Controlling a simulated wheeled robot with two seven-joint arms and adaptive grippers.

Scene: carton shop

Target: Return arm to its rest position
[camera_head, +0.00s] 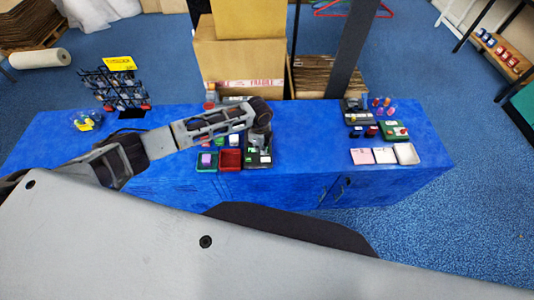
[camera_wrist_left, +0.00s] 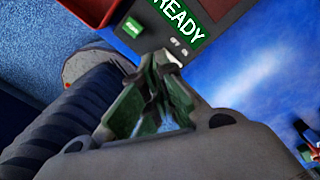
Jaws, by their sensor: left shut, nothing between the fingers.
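My left arm reaches in from the left over the blue counter (camera_head: 300,130) in the head view. Its left gripper (camera_head: 258,143) points down above a dark device (camera_head: 264,159) and partly hides it. In the left wrist view the fingers (camera_wrist_left: 160,68) are shut with nothing between them. Just beyond the fingertips, the device (camera_wrist_left: 205,12) shows a green screen reading "READY" and a green button. Whether the fingertips touch the device cannot be told. My right gripper is not in view.
Left of the device stand a red tray (camera_head: 231,160) and a green tray (camera_head: 201,167) holding a purple item. Cartons (camera_head: 240,60) stand behind the counter. A wire rack (camera_head: 118,90) is at the left; another device (camera_head: 355,114) and small trays are at the right.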

